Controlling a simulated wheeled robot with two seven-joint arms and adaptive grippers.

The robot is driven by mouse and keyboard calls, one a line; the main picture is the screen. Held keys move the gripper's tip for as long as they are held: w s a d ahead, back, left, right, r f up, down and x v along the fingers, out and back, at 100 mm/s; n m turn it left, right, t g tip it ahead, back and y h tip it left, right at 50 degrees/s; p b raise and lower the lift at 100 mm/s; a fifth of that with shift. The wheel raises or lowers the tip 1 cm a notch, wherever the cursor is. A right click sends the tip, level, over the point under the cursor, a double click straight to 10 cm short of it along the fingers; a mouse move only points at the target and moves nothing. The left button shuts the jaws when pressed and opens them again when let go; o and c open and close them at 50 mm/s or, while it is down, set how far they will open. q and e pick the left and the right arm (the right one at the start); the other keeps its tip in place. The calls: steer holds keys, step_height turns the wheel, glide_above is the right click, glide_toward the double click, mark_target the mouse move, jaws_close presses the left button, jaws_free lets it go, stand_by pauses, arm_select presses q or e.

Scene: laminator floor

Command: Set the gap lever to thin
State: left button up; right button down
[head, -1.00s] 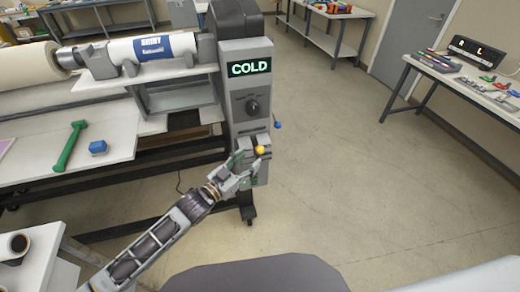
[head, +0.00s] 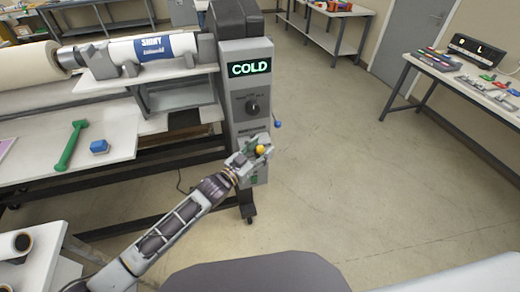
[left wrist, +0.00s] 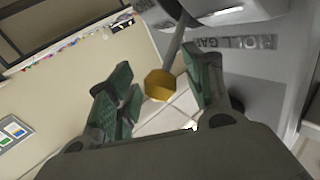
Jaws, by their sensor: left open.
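The gap lever ends in a yellow knob (head: 261,149) on the front of the grey control column (head: 245,87). In the left wrist view the yellow knob (left wrist: 160,85) sits on a thin grey rod, beside a label that reads "ROLL GAP" (left wrist: 236,43). My left gripper (head: 252,153) is at the knob, open. In the left wrist view its green-padded fingers (left wrist: 158,72) stand on either side of the knob, with visible space on both sides. I cannot tell whether the pads are deep enough to enclose it. The lever's scale is not readable. My right gripper is out of view.
A display (head: 250,68) reads "COLD" above a black dial (head: 252,107). The floor (head: 340,150) to the right is clear.

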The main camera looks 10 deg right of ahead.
arm_select(q)
jaws_close()
steer(key=shift+s, duration=0.1)
steer(key=shift+f, duration=0.25)
